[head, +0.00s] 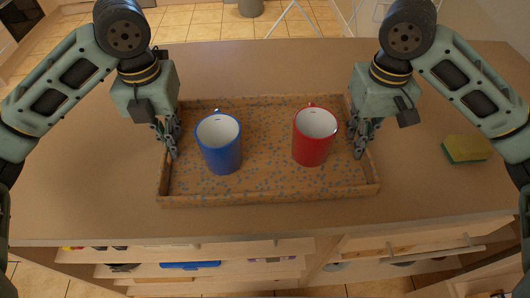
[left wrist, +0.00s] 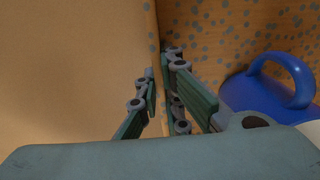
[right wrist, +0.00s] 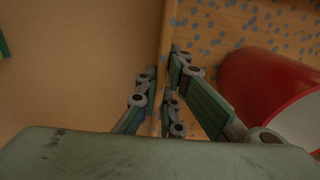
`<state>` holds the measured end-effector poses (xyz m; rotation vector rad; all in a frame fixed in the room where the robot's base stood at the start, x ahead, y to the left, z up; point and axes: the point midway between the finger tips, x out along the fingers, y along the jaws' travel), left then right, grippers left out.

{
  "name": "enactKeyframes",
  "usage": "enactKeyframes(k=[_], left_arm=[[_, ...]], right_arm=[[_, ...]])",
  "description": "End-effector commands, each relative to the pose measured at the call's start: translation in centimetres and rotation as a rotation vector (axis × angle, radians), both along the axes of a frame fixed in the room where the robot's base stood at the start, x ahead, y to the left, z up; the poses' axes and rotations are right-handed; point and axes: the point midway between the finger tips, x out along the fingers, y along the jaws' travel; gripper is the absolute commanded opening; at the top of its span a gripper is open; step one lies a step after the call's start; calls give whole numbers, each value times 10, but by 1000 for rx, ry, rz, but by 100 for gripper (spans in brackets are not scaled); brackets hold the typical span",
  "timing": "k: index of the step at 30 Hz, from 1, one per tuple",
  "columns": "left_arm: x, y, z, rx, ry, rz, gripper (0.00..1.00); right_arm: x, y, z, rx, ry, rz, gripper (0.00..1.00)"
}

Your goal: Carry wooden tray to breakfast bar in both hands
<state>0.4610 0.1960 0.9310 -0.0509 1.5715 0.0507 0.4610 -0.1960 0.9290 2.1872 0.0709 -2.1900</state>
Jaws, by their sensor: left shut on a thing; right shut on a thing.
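The wooden tray (head: 265,200), speckled with grey-blue dots, lies on a brown counter in the head view. A blue mug (head: 221,150) stands upright in its left half and a red mug (head: 312,140) upright in its right half. My left gripper (head: 170,145) is shut on the tray's left wall; the left wrist view shows its fingers (left wrist: 160,105) on either side of the wall, beside the blue mug (left wrist: 255,93). My right gripper (head: 360,142) is shut on the tray's right wall; its fingers (right wrist: 160,105) straddle that wall in the right wrist view, near the red mug (right wrist: 260,85).
A yellow and green sponge (head: 466,148) lies on the counter (head: 110,200) to the right of the tray. Open shelves or drawers (head: 190,262) with several items lie below the counter's near edge. Tiled floor shows beyond the far edge.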

Motion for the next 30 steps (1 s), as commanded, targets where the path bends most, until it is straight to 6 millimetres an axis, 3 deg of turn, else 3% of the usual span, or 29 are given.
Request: enactKeyframes(k=[7,8,14,23,30], left_arm=[[0,1,-14,1,-1,1,0],[0,1,-12,2,0,1,8],[0,0,-12,1,1,1,25],[0,0,-11,0,0,0,25],[1,0,11,1,-5,0,25]], right_arm=[[0,-1,-14,-1,-2,-2,0],[0,-1,-12,-2,0,-2,9],[0,0,-11,-1,0,-1,26],[0,0,-11,0,0,0,26],[0,0,-11,0,0,0,26]])
